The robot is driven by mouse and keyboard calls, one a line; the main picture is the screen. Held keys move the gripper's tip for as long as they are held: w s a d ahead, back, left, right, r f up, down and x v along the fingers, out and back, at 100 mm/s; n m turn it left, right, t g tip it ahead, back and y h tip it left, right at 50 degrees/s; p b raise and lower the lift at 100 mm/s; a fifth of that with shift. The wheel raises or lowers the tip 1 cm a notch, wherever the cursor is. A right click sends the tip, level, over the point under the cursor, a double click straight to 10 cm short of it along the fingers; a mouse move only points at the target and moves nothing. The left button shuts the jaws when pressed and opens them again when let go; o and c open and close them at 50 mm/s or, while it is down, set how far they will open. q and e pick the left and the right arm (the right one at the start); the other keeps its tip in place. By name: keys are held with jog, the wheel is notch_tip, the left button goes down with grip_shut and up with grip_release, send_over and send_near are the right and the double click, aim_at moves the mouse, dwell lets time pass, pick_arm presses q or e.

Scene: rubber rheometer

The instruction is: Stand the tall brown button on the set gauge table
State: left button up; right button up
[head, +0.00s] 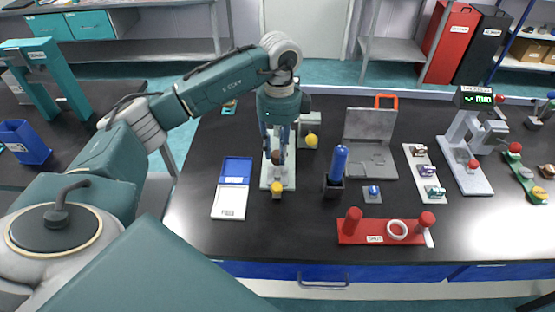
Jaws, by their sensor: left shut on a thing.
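My left gripper (275,151) points down over a white stand with a yellow knob, left of the table's middle. A small brown piece (275,158), which looks like the brown button, shows between its fingertips, and the fingers are shut on it. The fingers and arm hide much of the stand (287,184), so I cannot tell whether the piece touches it. A white gauge (466,178) with a green "MM" display and a red knob stands at the right. I cannot tell which of these is the set gauge. My right gripper is not in view.
A blue and white scale-like box (229,207) lies left of the stand. A blue-handled tool (338,165) stands upright to the right. The front left tabletop is clear.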

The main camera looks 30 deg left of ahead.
aim_at(278, 162)
pick_arm(q)
jog(key=shift+f, duration=0.4)
notch_tip(278, 162, down, 4)
jog(key=shift+r+p, duration=0.1)
jog(key=shift+p, duration=0.35)
jog(key=shift+f, duration=0.2)
jog(key=o, duration=1)
jog(key=shift+c, duration=0.2)
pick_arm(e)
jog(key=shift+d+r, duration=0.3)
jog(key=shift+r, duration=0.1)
pick_arm(q)
jog(key=shift+r, duration=0.15)
jog(key=r+b, duration=0.1)
jog(key=r, duration=0.6)
jog(key=r+b, duration=0.1)
jog(key=r, duration=0.3)
jog(key=shift+w+r+b, duration=0.1)
jog(key=shift+w+b, duration=0.15)
jog(key=shift+b, duration=0.1)
jog(key=shift+r, duration=0.5)
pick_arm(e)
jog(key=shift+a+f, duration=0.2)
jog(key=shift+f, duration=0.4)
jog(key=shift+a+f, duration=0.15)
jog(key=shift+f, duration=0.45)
